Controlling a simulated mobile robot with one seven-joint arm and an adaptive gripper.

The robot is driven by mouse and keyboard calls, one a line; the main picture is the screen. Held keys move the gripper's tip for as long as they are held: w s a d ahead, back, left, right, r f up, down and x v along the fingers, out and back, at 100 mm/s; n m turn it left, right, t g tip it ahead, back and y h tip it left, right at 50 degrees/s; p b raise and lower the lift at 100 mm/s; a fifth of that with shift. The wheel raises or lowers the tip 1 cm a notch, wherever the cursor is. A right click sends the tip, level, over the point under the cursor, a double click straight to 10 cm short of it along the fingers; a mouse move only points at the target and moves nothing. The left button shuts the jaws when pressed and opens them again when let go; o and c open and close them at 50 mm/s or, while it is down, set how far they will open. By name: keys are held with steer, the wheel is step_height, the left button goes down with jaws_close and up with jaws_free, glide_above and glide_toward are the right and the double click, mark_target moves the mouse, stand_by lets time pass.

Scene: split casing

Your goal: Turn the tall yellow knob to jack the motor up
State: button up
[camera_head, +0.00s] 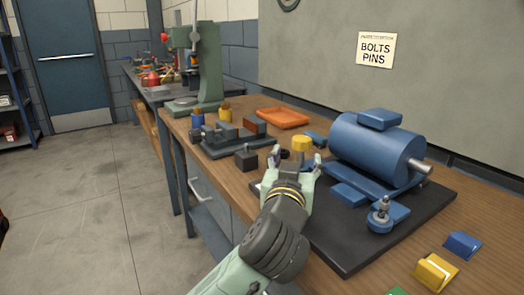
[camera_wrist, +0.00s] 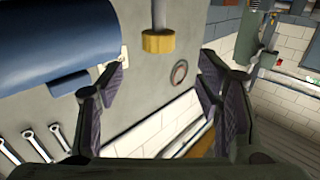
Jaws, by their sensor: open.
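The tall yellow knob (camera_head: 301,143) stands at the left end of the blue motor (camera_head: 375,150), near the edge of the dark base plate (camera_head: 395,222). My gripper (camera_head: 296,160) is open and empty, just in front of the knob, with its fingers spread and pointing toward it. In the wrist view, the knob (camera_wrist: 158,42) shows on a grey stem, beyond and between the open fingertips (camera_wrist: 162,72). I cannot tell if a finger touches it. The motor's blue body (camera_wrist: 60,42) fills the upper left there. My gripper hides the knob's lower part in the head view.
A grey vise-like fixture (camera_head: 225,139) and a dark block (camera_head: 246,158) lie left of the knob. An orange tray (camera_head: 282,118) lies behind. A blue bracket with an upright bolt (camera_head: 384,216) sits at the plate's front. Yellow (camera_head: 436,271) and blue (camera_head: 462,245) holders stand at right.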

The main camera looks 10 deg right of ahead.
mark_target(300, 146)
steer(key=shift+w+d+f, duration=0.1)
steer(key=shift+f, duration=0.05)
steer(key=w+p, duration=0.1)
steer(key=p, duration=0.2)
steer(key=w+d+p, duration=0.1)
steer(key=p, duration=0.2)
steer(key=shift+r+p, duration=0.3)
steer(key=shift+r, duration=0.05)
steer(key=x, duration=0.2)
steer(key=p+x, duration=0.1)
steer(key=x, duration=0.2)
steer(key=p+x, duration=0.1)
steer(key=x, duration=0.2)
steer(key=shift+w+d+f, duration=0.1)
steer(key=shift+f, duration=0.3)
steer(key=shift+c, duration=0.2)
steer(key=c, duration=1.1)
steer(key=shift+c, duration=0.3)
steer(key=shift+h, duration=0.3)
